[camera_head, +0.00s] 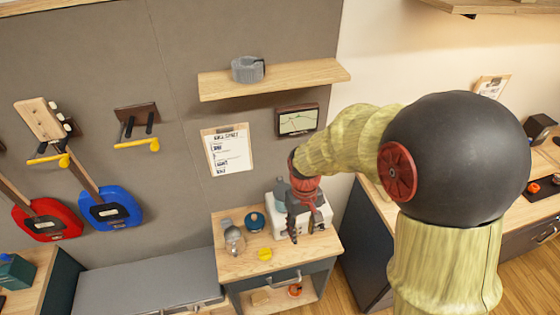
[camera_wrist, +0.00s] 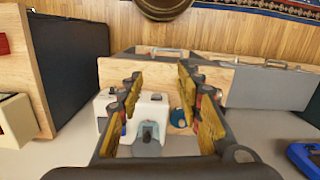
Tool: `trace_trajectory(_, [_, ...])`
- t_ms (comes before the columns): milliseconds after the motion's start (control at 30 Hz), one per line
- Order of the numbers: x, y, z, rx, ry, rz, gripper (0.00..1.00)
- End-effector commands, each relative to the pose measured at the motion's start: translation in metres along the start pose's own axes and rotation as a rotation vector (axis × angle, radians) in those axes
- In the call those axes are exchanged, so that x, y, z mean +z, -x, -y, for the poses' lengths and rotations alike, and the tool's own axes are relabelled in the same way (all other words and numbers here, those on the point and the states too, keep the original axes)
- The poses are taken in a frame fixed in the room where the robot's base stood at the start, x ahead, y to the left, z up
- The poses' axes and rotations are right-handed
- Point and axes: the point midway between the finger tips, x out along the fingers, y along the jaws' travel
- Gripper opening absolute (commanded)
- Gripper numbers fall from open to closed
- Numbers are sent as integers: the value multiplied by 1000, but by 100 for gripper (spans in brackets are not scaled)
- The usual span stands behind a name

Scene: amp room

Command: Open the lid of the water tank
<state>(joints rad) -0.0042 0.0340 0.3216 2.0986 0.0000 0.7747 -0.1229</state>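A white coffee machine (camera_head: 322,217) stands on the small wooden-topped cabinet against the wall. Its grey-teal part (camera_head: 281,189), which looks like the water tank, shows at the back beside my arm. In the wrist view the machine (camera_wrist: 157,106) lies between and beyond my fingers, with the grey-teal part (camera_wrist: 148,134) at its near side. I cannot tell clearly whether the lid is closed. My gripper (camera_head: 302,233) is in front of the machine in the head view and hides part of it. In the wrist view my gripper (camera_wrist: 162,78) has its fingers wide apart, with nothing held.
A teal round pot (camera_head: 255,221), a glass jug (camera_head: 234,239) and a yellow item (camera_head: 265,253) share the cabinet top (camera_head: 238,262). Above are a wall shelf (camera_head: 290,81), a clipboard (camera_head: 227,150) and a framed panel (camera_head: 297,121). A grey bench (camera_head: 150,280) is left.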

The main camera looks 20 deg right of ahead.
Motion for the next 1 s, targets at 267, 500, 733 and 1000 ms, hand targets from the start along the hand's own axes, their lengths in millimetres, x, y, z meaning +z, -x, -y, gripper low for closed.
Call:
trace_trajectory(267, [21,-5,3,-5,-37,48,35])
trace_trajectory(500, [55,17,7,3,-83,-31,35])
trace_trajectory(733, [86,28,10,13,-113,-189,35])
trace_trajectory(1000, [119,25,14,26,-125,-420,35])
